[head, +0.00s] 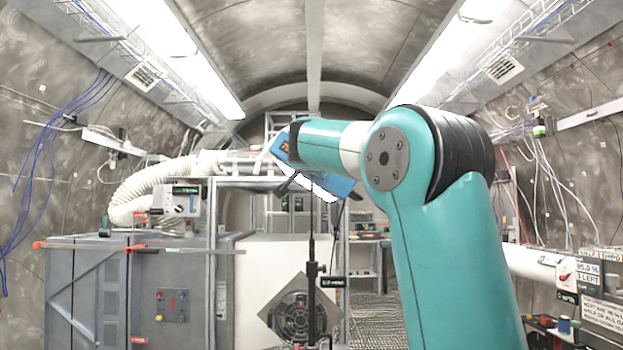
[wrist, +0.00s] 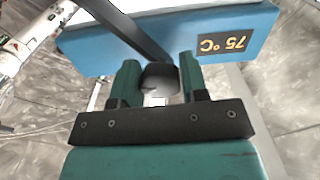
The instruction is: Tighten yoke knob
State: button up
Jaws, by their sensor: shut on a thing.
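In the wrist view my gripper (wrist: 158,85) has its two green fingers on either side of a dark round knob (wrist: 159,77), and it is shut on it. A dark bar, the yoke (wrist: 125,27), runs from the upper left down to the knob. Behind it is a blue box (wrist: 180,38) with a "75 °C" label (wrist: 226,44). In the head view the blue box (head: 332,184) shows in part behind my teal arm, tilted. The knob and my fingers are hidden there by the arm.
A grey cabinet (head: 85,295) with a red-and-green button panel stands at the left. A white unit with a fan (head: 299,307) and a thin black stand (head: 312,270) are in the middle. A white ribbed duct (head: 150,187) runs at upper left. A shelf with labels (head: 590,285) is at right.

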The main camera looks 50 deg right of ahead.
jog(key=m+b, duration=0.4)
jog(key=m, duration=0.2)
jog(key=shift+f, duration=0.1)
jog(key=m+b, duration=0.2)
jog(key=m, duration=0.3)
jog(key=shift+r+m+b, duration=0.2)
jog(key=shift+m+b, duration=0.1)
jog(key=shift+m, duration=0.1)
jog(key=o, duration=0.9)
jog(key=shift+b+v, duration=2.2)
jog(key=shift+v, duration=6.55)
